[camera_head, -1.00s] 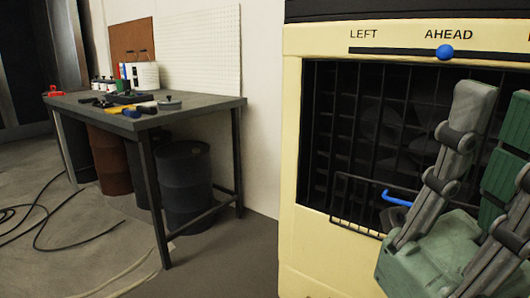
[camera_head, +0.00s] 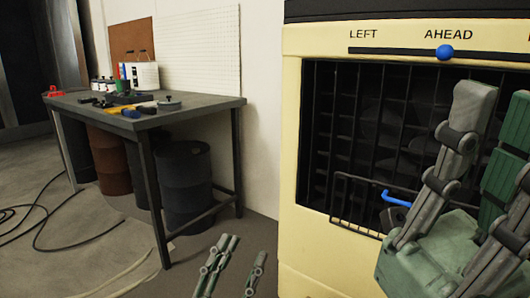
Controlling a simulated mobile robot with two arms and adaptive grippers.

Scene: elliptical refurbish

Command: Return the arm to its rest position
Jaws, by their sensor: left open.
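My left gripper (camera_head: 236,268) shows at the bottom edge, left of the cream machine, with its two grey-green fingers pointing up. The fingers are apart with only floor visible between them, so it is open and empty. The rest of that arm is below the picture. My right gripper (camera_head: 488,165) is large and close at the right edge, in front of the machine's dark grille. Its fingers point up with a gap between them and nothing visible in it. Its right side is cut off by the picture edge.
The cream machine (camera_head: 292,190) has a slider with a blue ball (camera_head: 445,52) at AHEAD, a wire rack (camera_head: 345,200) and a blue handle (camera_head: 392,196). A dark workbench (camera_head: 215,103) with tools stands left, drums (camera_head: 184,185) beneath it. Cables (camera_head: 40,225) lie on the floor.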

